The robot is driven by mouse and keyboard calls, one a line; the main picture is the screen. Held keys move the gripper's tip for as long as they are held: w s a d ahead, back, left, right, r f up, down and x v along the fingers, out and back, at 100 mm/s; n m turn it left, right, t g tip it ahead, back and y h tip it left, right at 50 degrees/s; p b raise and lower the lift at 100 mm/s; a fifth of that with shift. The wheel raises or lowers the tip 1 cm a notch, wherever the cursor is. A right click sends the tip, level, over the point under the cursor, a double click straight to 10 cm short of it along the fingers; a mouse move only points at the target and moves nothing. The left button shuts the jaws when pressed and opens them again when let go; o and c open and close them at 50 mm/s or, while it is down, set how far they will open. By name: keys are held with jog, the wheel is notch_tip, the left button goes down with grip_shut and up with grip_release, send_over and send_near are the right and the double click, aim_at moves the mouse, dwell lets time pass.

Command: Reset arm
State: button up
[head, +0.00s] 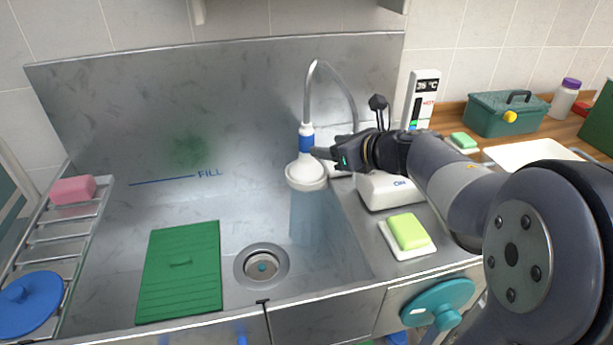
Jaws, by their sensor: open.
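My gripper (322,153) is at the upper middle of the head view, at the end of my arm coming in from the right. It is open, and its fingers are right beside the shower head (306,172), near its blue collar. I cannot tell whether they touch it. The shower head is white, points down into the steel sink (205,240), and hangs below a curved grey hose (335,75). A bluish see-through column, like running water, shows under it.
A green board (182,272) lies in the sink by the drain (262,266). A pink sponge (73,190) and blue lid (28,302) rest on the left rack. A white heater panel (421,100), a lime sponge (409,231) and a teal toolbox (508,112) stand right.

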aim_at(302, 142)
jog(key=x, duration=1.1)
jog(key=shift+a+b, duration=0.15)
jog(key=shift+b, duration=0.15)
jog(key=shift+s+r+p, duration=0.1)
jog(key=shift+r+p, duration=0.3)
jog(key=shift+r, duration=0.05)
jog(key=shift+f, duration=0.15)
